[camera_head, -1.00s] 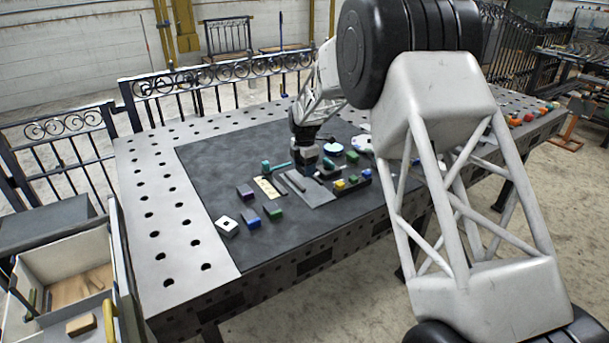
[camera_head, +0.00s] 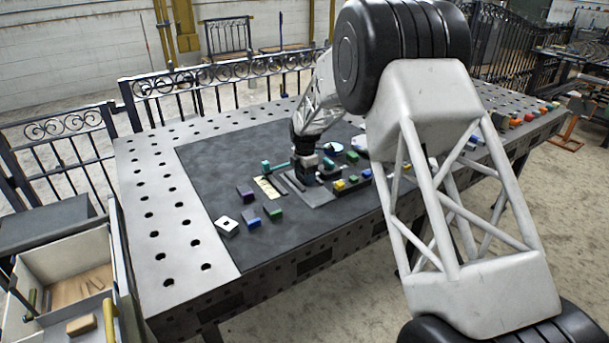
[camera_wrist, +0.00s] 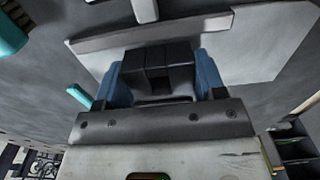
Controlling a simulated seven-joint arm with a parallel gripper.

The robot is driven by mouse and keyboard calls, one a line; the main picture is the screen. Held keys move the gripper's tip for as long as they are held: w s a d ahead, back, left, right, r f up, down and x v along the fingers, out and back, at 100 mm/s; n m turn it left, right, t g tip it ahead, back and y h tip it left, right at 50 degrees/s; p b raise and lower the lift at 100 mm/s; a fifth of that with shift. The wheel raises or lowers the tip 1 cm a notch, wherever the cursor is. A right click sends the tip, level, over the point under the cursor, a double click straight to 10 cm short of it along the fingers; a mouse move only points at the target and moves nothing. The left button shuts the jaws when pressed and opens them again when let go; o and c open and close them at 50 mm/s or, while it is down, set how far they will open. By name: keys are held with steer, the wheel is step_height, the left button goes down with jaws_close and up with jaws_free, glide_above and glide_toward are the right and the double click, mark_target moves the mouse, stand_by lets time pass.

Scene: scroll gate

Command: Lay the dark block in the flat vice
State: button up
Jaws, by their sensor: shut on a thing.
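My gripper (camera_head: 306,177) is low over the mat. In the wrist view its two blue fingers (camera_wrist: 160,82) are shut on the dark block (camera_wrist: 158,56), one on each side. The flat vice looks like a light grey plate (camera_head: 320,201) with a raised grey bar; the plate (camera_wrist: 245,62) and the bar (camera_wrist: 190,26) also show in the wrist view. The block is over the plate near the bar. I cannot tell whether the block touches the plate. In the head view my gripper hides the block and part of the vice.
Left of the vice lie a cream strip (camera_head: 267,188), a teal-ended tool (camera_head: 266,167) and purple (camera_head: 245,193), blue (camera_head: 251,222) and green (camera_head: 273,214) blocks. A dark holder with coloured pieces (camera_head: 352,183) stands close on the right.

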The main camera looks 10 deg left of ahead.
steer(key=shift+f, duration=0.1)
steer(key=o, duration=1.2)
steer(key=shift+o, duration=0.2)
step_height(320, 180, up, 12)
stand_by(0.4)
